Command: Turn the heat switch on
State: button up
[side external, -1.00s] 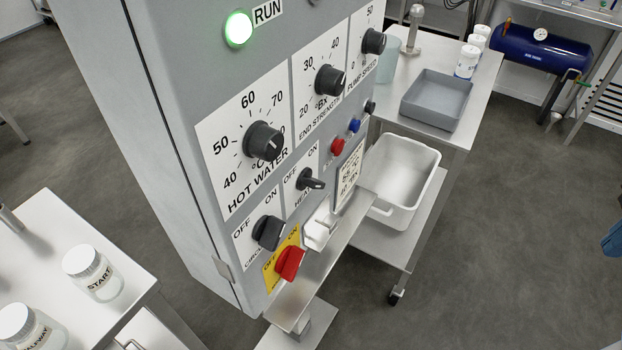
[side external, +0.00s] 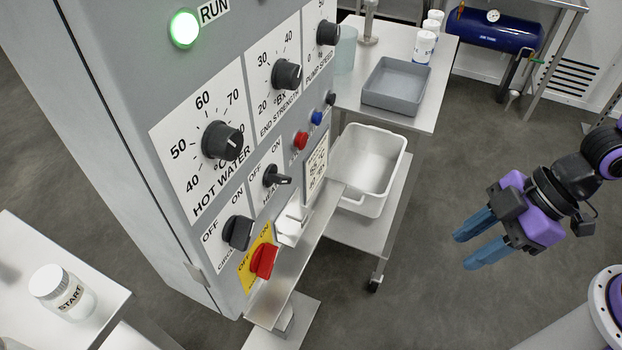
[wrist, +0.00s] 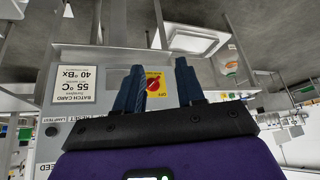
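The heat switch (side external: 275,177) is a small black rotary handle on a white OFF/ON plate, on the grey cabinet front in the side view. Its handle sticks out toward the right, and I cannot tell surely which mark it points to. The plate's lower lettering is partly hidden. My gripper (side external: 468,250) has blue fingers and is on the right side, well away from the panel, empty and open. In the wrist view its fingers (wrist: 157,84) stand apart. I cannot make out the heat switch there.
A red switch (side external: 263,260) on yellow and a black switch (side external: 238,232) sit below the heat switch. Larger dials, including hot water (side external: 221,141), are above. A metal shelf (side external: 300,262) juts from the panel. A white tub (side external: 395,165) stands behind. The batch card (wrist: 77,85) shows in the wrist view.

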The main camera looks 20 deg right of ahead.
jog(key=w+a+f+t+y, duration=0.2)
jog(key=a, duration=0.4)
jog(key=n+t+y, duration=0.4)
jog(key=t+y, duration=0.1)
jog(key=t, duration=0.4)
send_near(287, 182)
jog(key=x, duration=0.9)
jog(key=shift+a+r, duration=0.1)
grip_shut()
